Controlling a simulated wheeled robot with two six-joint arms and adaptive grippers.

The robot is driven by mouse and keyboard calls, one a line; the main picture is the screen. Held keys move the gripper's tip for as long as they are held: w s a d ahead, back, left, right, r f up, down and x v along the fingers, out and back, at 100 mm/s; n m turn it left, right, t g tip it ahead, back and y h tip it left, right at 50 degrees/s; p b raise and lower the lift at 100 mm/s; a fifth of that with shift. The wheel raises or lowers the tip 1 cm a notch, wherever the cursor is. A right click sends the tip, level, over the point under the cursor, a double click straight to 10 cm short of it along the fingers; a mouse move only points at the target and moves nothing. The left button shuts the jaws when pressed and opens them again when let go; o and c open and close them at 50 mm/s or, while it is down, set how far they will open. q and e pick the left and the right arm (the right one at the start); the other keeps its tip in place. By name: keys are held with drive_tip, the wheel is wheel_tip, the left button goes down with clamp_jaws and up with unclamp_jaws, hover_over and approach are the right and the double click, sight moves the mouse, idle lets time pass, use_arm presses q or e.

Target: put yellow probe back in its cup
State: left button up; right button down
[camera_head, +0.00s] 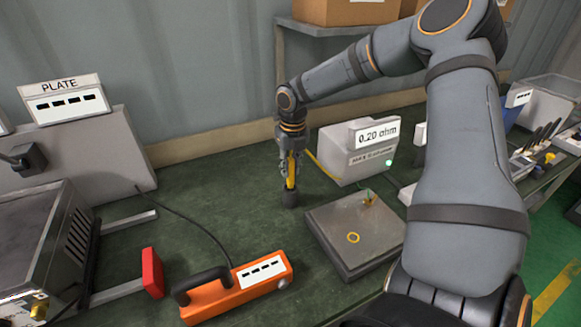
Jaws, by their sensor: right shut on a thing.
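My right gripper (290,167) points down near the middle of the bench, shut on the yellow probe (291,178). The probe is about upright, with its lower end at a small dark cup (290,199). From this view I cannot tell how deep the probe sits in the cup. A yellow lead (322,166) runs from near the probe toward the grey meter (353,163), whose display reads 0.20 ohm. My left gripper is not in view.
A grey metal plate block (340,215) with a yellow ring lies right of the cup. An orange handheld device (235,290) lies in front, with a red block (152,273) to its left. A box labelled PLATE (80,150) stands at left. Green bench is clear left of the cup.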

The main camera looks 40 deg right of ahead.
drive_tip(key=shift+f+b, duration=0.45)
drive_tip(key=shift+f, duration=0.35)
drive_tip(key=shift+f, duration=0.6)
drive_tip(key=c, duration=1.1)
unclamp_jaws()
drive_tip(key=r, duration=0.8)
drive_tip(key=s+r, duration=0.1)
drive_tip(key=r, duration=0.3)
drive_tip(key=shift+a, duration=0.1)
drive_tip(key=shift+w, duration=0.1)
